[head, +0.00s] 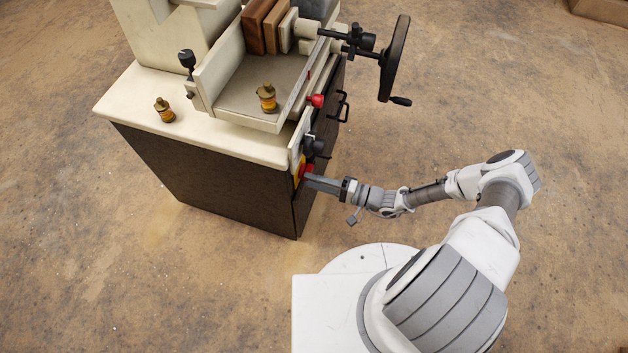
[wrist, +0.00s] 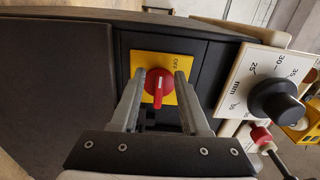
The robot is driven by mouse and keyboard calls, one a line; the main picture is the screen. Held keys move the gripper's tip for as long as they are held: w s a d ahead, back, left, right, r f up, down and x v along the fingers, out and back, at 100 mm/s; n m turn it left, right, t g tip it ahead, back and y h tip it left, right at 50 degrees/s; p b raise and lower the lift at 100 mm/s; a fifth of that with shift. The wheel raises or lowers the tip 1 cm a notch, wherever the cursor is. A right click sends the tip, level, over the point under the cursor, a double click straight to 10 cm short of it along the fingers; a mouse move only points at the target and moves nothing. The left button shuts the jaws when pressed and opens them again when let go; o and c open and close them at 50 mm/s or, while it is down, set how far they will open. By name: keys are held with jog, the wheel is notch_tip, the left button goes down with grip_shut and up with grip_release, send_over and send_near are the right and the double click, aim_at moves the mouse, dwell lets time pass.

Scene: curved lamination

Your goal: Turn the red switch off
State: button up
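The red switch (wrist: 158,86) is a round red knob with a handle bar on a yellow plate (wrist: 146,60) in the machine's dark front panel. The plate reads "OFF" at its right upper side in the wrist view. The handle bar runs roughly up and down in that view. My gripper (wrist: 158,80) is open, with one finger on each side of the switch and visible gaps to the knob. In the head view the switch (head: 307,169) shows at the machine's edge, with my gripper (head: 308,178) right at it and partly covering it.
A black dial knob (wrist: 275,100) on a white scale plate sits right of the switch in the wrist view. A red-tipped lever (wrist: 262,136) is below it. A large handwheel (head: 394,58) sticks out from the machine (head: 200,170). The floor around is clear.

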jog(key=shift+d, duration=0.1)
jog(key=p+v, duration=0.2)
jog(key=v, duration=1.5)
jog(key=shift+s+d, duration=0.1)
jog(key=shift+r, duration=0.1)
